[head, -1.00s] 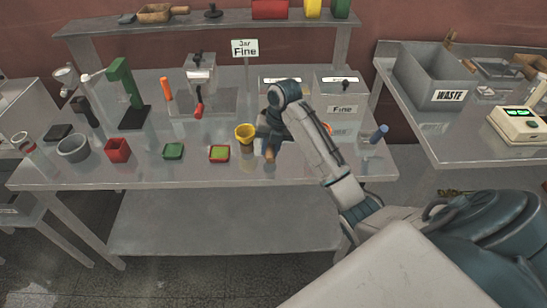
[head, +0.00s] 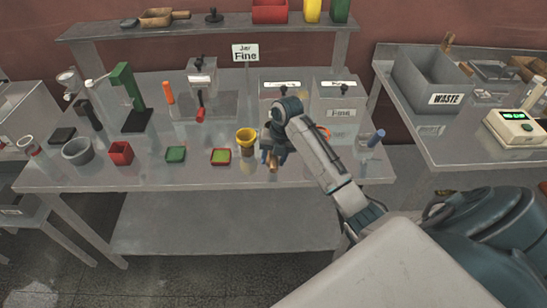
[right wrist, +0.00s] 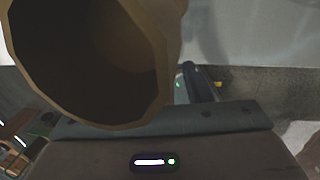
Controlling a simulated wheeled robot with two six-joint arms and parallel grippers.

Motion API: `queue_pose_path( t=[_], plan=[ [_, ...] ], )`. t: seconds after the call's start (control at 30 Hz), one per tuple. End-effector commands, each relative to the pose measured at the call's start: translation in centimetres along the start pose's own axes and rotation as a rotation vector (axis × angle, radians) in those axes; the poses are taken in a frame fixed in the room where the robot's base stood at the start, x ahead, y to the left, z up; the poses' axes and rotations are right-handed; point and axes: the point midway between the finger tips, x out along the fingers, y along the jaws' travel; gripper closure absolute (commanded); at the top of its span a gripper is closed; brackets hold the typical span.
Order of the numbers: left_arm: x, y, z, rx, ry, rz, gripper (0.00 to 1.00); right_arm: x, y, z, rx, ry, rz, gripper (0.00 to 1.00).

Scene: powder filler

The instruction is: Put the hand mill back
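My right gripper (head: 272,157) is low over the front middle of the table, just right of a yellow cup (head: 246,141). It is shut on a brown, hollow, round piece that I take to be the hand mill (head: 272,166). In the head view only its brown end shows below the gripper. In the right wrist view the hand mill (right wrist: 95,60) is close to the camera, its wide open end facing it and dark inside. Whether it touches the table is hard to tell. My left gripper is not in view.
Two grey boxes (head: 340,110) stand behind my right arm. A blue-topped piece (head: 376,138) is to the right. The table's front edge is close.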

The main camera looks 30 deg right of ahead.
Motion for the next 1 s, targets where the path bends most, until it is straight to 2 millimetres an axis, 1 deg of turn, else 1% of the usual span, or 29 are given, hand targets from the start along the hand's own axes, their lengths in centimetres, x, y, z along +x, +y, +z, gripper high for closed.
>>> queue_pose_path(
  t=[0.23,0.3,0.43,0.57,0.6,0.67,0.7,0.8,1.0],
  plan=[
    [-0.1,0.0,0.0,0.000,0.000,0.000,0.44,-0.3,0.1,0.0,0.000,-0.001,0.000,0.55],
    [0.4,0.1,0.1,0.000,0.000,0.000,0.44,-0.6,0.0,0.1,0.000,-0.003,0.001,0.55],
    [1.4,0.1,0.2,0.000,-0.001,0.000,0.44,-2.3,-0.1,0.1,-0.001,-0.005,0.000,0.55],
    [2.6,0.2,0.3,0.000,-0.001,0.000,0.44,-4.9,-0.1,0.1,-0.002,-0.007,0.001,0.55],
    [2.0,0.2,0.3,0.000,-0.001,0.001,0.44,-6.2,0.0,0.1,-0.001,-0.005,0.000,0.55],
    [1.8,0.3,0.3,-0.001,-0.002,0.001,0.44,-7.6,0.1,0.1,-0.001,-0.005,0.001,0.55],
    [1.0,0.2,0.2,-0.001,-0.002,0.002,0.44,-8.5,0.1,0.1,0.000,-0.002,-0.001,0.55],
    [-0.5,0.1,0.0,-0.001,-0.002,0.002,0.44,-9.9,0.2,0.0,0.001,0.000,0.000,0.55],
    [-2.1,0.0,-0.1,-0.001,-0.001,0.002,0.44,-11.8,0.1,0.0,0.000,0.000,0.000,0.55]
  ],
)
